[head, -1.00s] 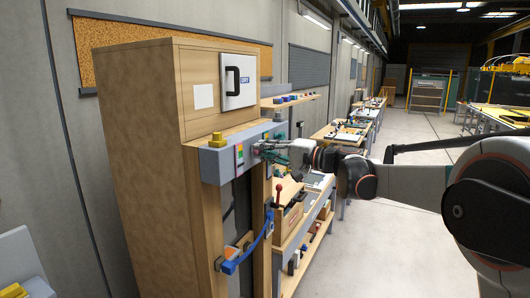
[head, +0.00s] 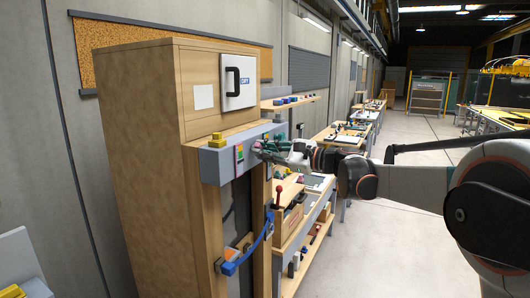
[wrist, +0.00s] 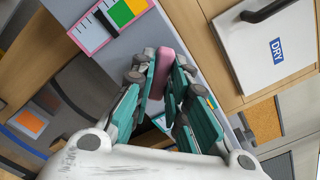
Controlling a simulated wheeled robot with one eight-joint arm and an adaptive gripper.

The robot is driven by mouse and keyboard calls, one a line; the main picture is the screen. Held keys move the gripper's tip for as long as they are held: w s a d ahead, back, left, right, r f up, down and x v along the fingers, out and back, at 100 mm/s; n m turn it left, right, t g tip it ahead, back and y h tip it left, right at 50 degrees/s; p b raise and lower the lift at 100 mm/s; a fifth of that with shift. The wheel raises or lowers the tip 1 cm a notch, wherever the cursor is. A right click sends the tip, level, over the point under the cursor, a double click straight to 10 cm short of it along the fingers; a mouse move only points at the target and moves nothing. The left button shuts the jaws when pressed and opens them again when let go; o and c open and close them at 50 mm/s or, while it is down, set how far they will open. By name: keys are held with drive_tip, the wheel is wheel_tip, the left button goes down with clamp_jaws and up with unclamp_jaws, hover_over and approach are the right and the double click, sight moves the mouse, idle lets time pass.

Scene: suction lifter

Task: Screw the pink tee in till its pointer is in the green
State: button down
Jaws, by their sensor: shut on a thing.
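The pink tee (wrist: 164,66) shows in the wrist view as a rounded bar between my green fingertips. My gripper (wrist: 163,82) is shut on it, one finger on each side; the fingers hide part of the bar. In the head view my gripper (head: 261,147) is at the front of the grey beam (head: 215,167), where the tee is mostly hidden. A gauge plate with green and yellow fields and a pink edge (wrist: 122,13) is beside the tee in the wrist view. It also shows in the head view (head: 240,155).
A white door marked DRY (head: 239,81) with a black handle is above the beam. A yellow knob (head: 217,140) stands on top of the beam. A blue lever (head: 250,252) is below. A workbench with a wooden box (head: 291,222) is behind. Open floor lies to the right.

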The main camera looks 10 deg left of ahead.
drive_tip(key=m, duration=1.3)
drive_tip(key=shift+f, duration=0.15)
idle(0.4)
drive_tip(key=c, duration=1.6)
unclamp_jaws()
drive_tip(key=shift+o, duration=0.2)
drive_tip(key=v, duration=1.2)
drive_tip(key=shift+s, duration=0.1)
